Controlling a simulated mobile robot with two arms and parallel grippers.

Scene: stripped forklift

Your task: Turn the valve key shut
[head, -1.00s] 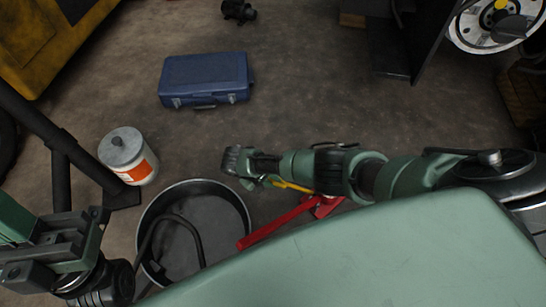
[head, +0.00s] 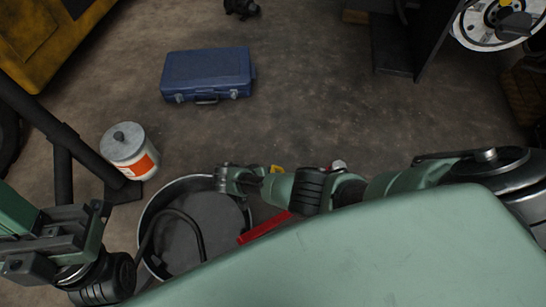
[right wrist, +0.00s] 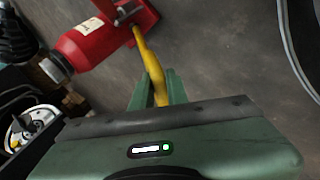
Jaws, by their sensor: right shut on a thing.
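The yellow valve key (right wrist: 151,62) runs from the red jack (right wrist: 92,46) down between my right gripper's green fingers (right wrist: 161,90) in the right wrist view. The fingers are shut on it. In the head view only a small bit of yellow (head: 277,169) shows beside my right arm. My right gripper (head: 226,180) is over the rim of the round pan there. A red bar of the jack (head: 265,227) shows below the arm; most of the jack is hidden. My left gripper (head: 62,245) is at the lower left, and its jaw opening is unclear.
The round grey pan (head: 147,215) with a dark hose (head: 190,222) stands on the floor between my arms. A white and orange canister (head: 130,152) is left of it. A blue case (head: 207,76) lies behind. The floor right of the case is clear.

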